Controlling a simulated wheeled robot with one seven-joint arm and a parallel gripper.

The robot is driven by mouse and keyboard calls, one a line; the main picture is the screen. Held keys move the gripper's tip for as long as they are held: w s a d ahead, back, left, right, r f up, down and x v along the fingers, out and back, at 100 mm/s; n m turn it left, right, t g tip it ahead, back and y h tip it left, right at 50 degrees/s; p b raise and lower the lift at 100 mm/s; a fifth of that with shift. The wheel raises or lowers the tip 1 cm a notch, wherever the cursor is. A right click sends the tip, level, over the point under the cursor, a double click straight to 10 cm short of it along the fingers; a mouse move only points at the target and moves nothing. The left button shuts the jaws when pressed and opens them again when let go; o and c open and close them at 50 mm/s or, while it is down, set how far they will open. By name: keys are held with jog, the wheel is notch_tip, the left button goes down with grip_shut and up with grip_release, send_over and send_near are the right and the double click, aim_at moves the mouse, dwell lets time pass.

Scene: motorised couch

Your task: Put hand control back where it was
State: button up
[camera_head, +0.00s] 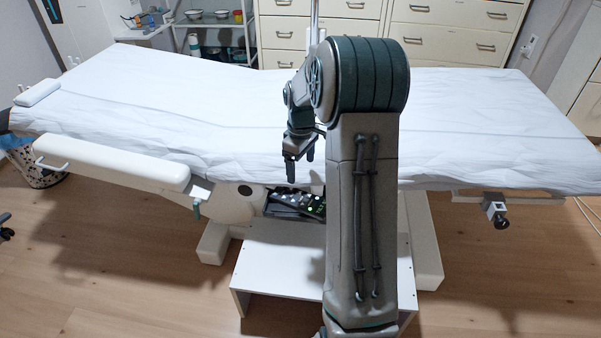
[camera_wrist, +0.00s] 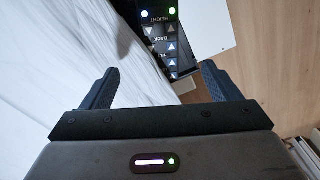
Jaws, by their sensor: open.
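The hand control (camera_head: 312,206) is a black panel with lit green and white buttons, low at the near side of the couch base. In the wrist view the hand control (camera_wrist: 163,38) shows white arrows and the words HEIGHT and BACK upside down, ahead of my fingers; its far end is cut off by the frame. My gripper (camera_head: 299,165) is open and empty, fingers pointing down at the couch's near edge, above the control. In the wrist view the gap between the fingertips (camera_wrist: 160,74) is clear. My arm hides part of the control's right side in the head view.
The couch (camera_head: 180,105) with its white sheet fills the middle. A padded armrest (camera_head: 110,163) juts out on the near left. A white low step (camera_head: 275,275) stands below the control. A clamp (camera_head: 496,212) hangs at the right. Drawer cabinets (camera_head: 450,35) stand behind.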

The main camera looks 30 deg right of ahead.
jog(key=s+a+r+m, duration=0.3)
jog(key=s+a+r, duration=0.4)
jog(key=s+a, duration=0.25)
jog(key=s+a+m, duration=0.1)
jog(key=s+a, duration=0.2)
jog(key=s, duration=0.5)
jog(key=s+a+m+t, duration=0.1)
jog(key=s+a+m, duration=0.1)
jog(key=s, duration=0.5)
jog(key=shift+s+a+m, duration=0.3)
jog(key=shift+s+a, duration=0.05)
jog(key=shift+a, duration=0.55)
jog(key=shift+s+f, duration=0.1)
jog(key=shift+f, duration=0.05)
